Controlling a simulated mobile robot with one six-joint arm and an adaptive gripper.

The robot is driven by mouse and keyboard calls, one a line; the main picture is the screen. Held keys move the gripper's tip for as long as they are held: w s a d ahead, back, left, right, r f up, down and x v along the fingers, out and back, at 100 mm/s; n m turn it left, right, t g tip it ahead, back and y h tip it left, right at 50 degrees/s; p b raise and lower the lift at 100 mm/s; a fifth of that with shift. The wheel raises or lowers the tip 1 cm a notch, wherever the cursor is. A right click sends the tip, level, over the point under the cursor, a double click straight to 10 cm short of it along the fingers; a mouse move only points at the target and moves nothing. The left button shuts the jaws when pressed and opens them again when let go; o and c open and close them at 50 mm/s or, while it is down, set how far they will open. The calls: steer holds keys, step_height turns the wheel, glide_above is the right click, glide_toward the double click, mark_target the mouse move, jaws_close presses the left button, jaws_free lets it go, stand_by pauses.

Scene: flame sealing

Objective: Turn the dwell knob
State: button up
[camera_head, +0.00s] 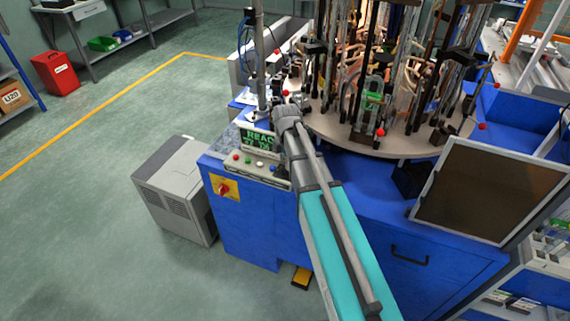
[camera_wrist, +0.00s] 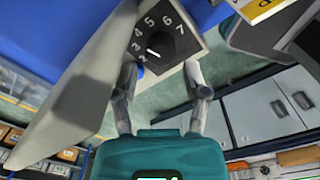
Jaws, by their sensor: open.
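I cannot tell whether a fingertip touches the plate. In the head view, I cannot make out the knob or the fingertips; my arm covers that part of the machine.
A control box (camera_head: 262,168) with coloured buttons and a green-text display (camera_head: 258,141) is left of my arm. A red switch on a yellow plate (camera_head: 224,188) is on the blue cabinet. The carousel (camera_head: 380,140) with glassware and rods stands close behind. A dark panel (camera_head: 480,190) is right.

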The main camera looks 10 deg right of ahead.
mark_target(285, 168)
step_height(285, 168, up, 4)
steer(key=m+p, duration=0.1)
steer(key=m, duration=0.1)
steer(key=m+p, duration=0.2)
steer(key=shift+f+m, duration=0.2)
steer(key=shift+m, duration=0.2)
step_height(285, 168, up, 2)
steer(key=m+p, duration=0.1)
steer(key=m, duration=0.1)
steer(key=m+p, duration=0.1)
steer(key=shift+r+m, duration=0.2)
steer(key=shift+m, duration=0.2)
step_height(285, 168, up, 4)
steer(key=m+p, duration=0.1)
steer(key=m, duration=0.1)
steer(key=m+p, duration=0.2)
steer(key=m, duration=0.1)
steer(key=m+p, duration=0.2)
steer(key=shift+r, duration=0.25)
steer(key=shift+f, duration=0.15)
step_height(285, 168, down, 14)
steer(key=b, duration=1.4)
steer(key=shift+r, duration=0.2)
